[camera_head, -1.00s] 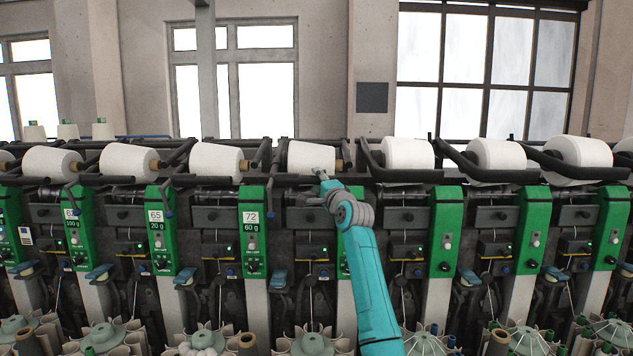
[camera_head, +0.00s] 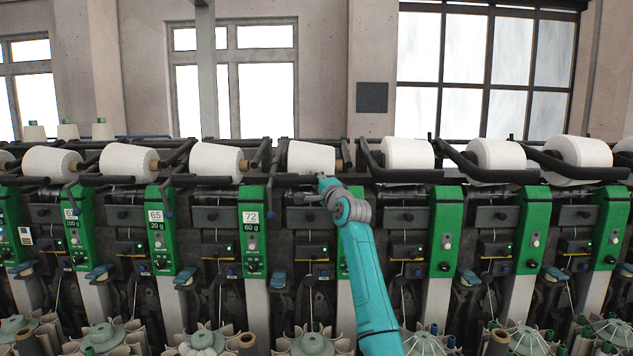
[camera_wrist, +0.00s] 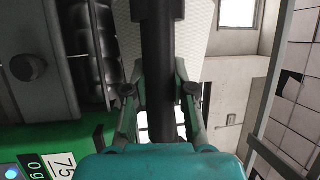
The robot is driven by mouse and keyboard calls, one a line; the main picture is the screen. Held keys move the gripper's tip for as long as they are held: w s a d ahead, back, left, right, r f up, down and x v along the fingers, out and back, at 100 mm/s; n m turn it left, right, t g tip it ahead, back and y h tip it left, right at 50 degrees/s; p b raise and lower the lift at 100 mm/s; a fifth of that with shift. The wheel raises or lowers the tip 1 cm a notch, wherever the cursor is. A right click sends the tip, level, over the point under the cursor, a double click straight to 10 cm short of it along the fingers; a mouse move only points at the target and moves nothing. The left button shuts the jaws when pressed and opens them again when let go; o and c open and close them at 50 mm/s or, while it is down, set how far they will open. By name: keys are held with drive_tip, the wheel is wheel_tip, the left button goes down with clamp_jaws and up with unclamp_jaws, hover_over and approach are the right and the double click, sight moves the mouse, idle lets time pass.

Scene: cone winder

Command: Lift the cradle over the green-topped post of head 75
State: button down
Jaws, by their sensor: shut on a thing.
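The cradle is a black bar, seen upright through the middle of the wrist view (camera_wrist: 158,50). In the head view its dark bar (camera_head: 293,179) runs along the front of a white yarn cone (camera_head: 310,157). My gripper (camera_wrist: 160,90) has a finger on each side of the bar and is shut on it; in the head view the gripper (camera_head: 324,182) is small at the cone's lower right. The green-topped post of head 75 (camera_wrist: 75,135) shows its number label at lower left in the wrist view. In the head view my arm hides most of that post.
Neighbouring heads stand close on both sides, with green posts such as head 72 (camera_head: 252,232) and black cradle bars with white cones (camera_head: 408,153). Below are several bobbin holders (camera_head: 312,342). The space in front of the wall (camera_head: 320,70) above the cones is open.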

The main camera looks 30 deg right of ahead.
drive_tip(key=r, duration=0.8)
drive_tip(key=shift+s+a+r, duration=0.1)
drive_tip(key=shift+s+a, duration=0.2)
drive_tip(key=shift+s, duration=0.1)
drive_tip(key=c, duration=0.9)
unclamp_jaws()
drive_tip(key=shift+c, duration=0.2)
drive_tip(key=v, duration=1.2)
